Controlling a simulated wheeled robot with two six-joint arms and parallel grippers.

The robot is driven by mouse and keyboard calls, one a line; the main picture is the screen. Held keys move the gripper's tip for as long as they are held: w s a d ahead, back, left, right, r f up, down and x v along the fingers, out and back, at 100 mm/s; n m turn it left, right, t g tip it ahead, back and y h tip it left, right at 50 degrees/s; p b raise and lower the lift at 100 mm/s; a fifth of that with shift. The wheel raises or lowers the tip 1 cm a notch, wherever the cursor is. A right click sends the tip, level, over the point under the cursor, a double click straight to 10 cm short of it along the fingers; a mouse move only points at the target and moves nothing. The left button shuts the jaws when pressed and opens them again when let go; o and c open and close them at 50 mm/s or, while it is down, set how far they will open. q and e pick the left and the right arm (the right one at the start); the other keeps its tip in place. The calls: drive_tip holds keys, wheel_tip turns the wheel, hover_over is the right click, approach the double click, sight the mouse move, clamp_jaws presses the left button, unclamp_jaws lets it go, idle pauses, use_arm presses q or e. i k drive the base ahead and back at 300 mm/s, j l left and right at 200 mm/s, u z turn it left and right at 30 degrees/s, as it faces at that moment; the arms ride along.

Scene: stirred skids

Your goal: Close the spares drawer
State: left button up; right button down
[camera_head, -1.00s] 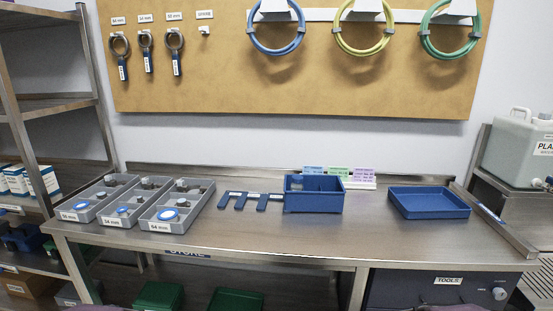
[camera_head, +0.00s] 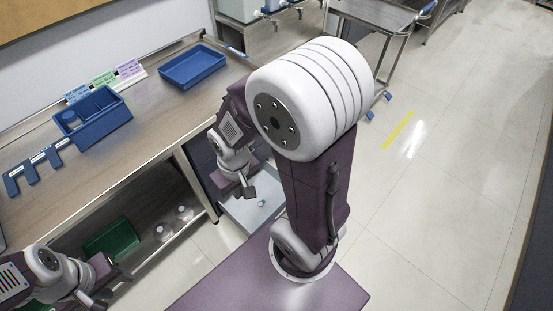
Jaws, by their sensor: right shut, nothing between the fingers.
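A pulled-out drawer (camera_head: 240,212) with a pale inside shows below the bench's right part, largely hidden behind my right arm. No label on it can be read. A small greenish item (camera_head: 262,203) lies in it. My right gripper (camera_head: 248,191) is shut and empty, over or beside the drawer's near-left part in the picture; I cannot tell whether it touches. My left gripper (camera_head: 98,300) is low at the left, apart from the drawer, and its fingers are too unclear to judge.
A green crate (camera_head: 112,240) is on the lower shelf. A metal cart (camera_head: 380,15) stands at the back. The floor at right is clear.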

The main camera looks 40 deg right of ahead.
sight(247, 214)
drive_tip(key=k+z, duration=0.1)
drive_tip(key=z, duration=0.35)
drive_tip(key=k+l+z, duration=0.1)
drive_tip(key=z, duration=0.35)
drive_tip(key=l+z, duration=0.2)
drive_tip(key=z, duration=0.25)
drive_tip(key=k, duration=0.05)
